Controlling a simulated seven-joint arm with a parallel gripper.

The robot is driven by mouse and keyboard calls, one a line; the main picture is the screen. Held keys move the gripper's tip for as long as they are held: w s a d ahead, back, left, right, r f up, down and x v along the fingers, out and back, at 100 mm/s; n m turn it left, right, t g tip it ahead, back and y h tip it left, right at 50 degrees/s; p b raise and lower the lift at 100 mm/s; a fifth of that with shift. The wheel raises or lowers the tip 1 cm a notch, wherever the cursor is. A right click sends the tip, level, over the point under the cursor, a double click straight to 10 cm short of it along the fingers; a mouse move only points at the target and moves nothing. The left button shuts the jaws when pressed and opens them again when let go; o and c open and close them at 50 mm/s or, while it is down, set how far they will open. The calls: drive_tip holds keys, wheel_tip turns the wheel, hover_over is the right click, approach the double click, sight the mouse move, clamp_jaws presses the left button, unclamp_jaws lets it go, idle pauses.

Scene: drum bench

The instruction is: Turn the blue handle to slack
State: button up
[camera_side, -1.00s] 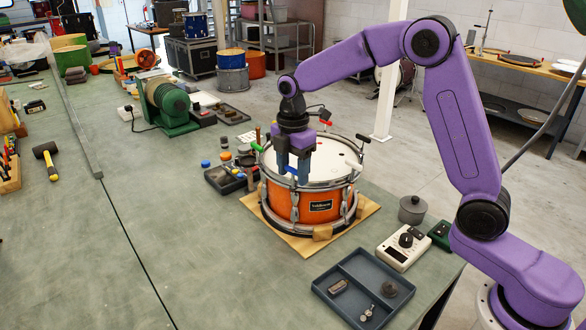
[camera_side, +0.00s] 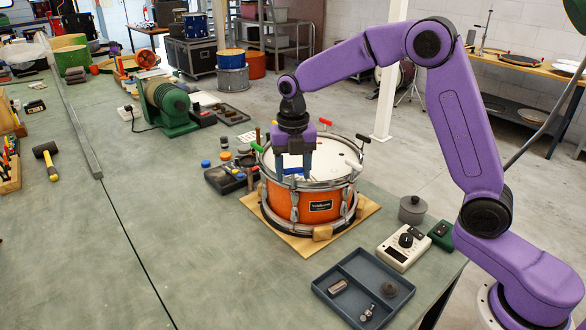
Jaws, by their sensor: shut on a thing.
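The orange snare drum (camera_side: 283,205) stands on a wooden board on the bench. Several T-shaped keys with coloured handles are set around its rim. A red handle (camera_side: 326,122), a black handle (camera_side: 363,138) and a green handle (camera_side: 257,147) show clear of my gripper. The blue handle (camera_side: 293,171) is at the near side of the rim, largely hidden by my fingers. My gripper (camera_side: 293,175) points down over the near rim, with its fingers closed on the blue handle. The exact contact is too small to see.
A black tray (camera_side: 222,183) with small parts sits left of the drum. A white meter (camera_side: 401,250), a grey pot (camera_side: 412,209) and a divided tray (camera_side: 340,262) lie to the right and front. The bench left of the drum is largely clear.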

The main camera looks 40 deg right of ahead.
sight(293, 168)
drive_tip(key=shift+w+r+n, duration=0.1)
drive_tip(key=shift+n, duration=2.1)
drive_tip(key=o, duration=1)
drive_tip(key=shift+o, duration=0.2)
wheel_tip(293, 168, up, 17)
drive_tip(key=shift+r, duration=0.2)
